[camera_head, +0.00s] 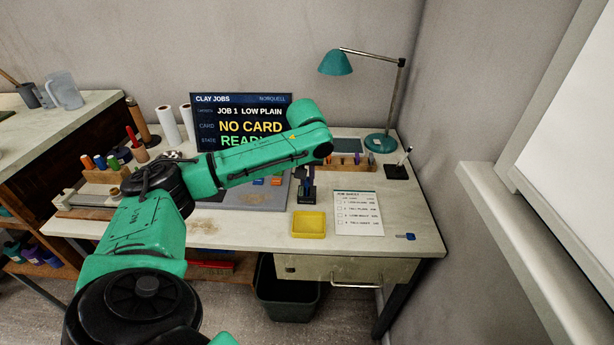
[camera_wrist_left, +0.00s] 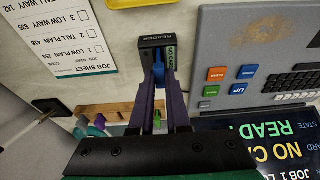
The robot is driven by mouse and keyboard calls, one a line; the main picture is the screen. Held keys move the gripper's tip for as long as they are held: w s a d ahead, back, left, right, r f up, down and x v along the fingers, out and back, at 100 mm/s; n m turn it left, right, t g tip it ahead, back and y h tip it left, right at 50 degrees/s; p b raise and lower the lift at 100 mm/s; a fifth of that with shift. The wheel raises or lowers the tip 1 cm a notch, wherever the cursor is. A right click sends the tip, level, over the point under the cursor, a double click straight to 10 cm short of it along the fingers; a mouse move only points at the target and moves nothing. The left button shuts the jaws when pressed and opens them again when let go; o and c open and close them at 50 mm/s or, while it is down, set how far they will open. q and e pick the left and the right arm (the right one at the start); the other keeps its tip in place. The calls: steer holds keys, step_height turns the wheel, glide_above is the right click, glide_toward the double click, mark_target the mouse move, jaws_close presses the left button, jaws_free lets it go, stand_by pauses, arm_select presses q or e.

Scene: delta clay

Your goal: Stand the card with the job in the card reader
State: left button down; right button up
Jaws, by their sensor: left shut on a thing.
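My left gripper (camera_head: 306,180) is over the desk; in the left wrist view its purple fingers (camera_wrist_left: 160,88) are shut on a small blue thing (camera_wrist_left: 159,69), probably the card. In the head view the reader (camera_head: 306,196) is partly hidden below the gripper. The screen (camera_head: 240,112) shows JOB 1 LOW PLAIN, NO CARD and READY. My right gripper is not in view.
The job sheet (camera_head: 358,208) lies right of the reader, a yellow tray (camera_head: 309,225) in front. A small blue item (camera_head: 405,237) lies near the right edge. A wooden holder (camera_wrist_left: 95,110), a control panel (camera_wrist_left: 225,60) and a green lamp (camera_head: 380,142) are nearby.

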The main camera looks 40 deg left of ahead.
arm_select(q)
steer(key=shift+f, duration=0.65)
steer(key=c, duration=0.5)
jaws_free()
step_height(320, 180, up, 7)
steer(key=p, duration=0.9)
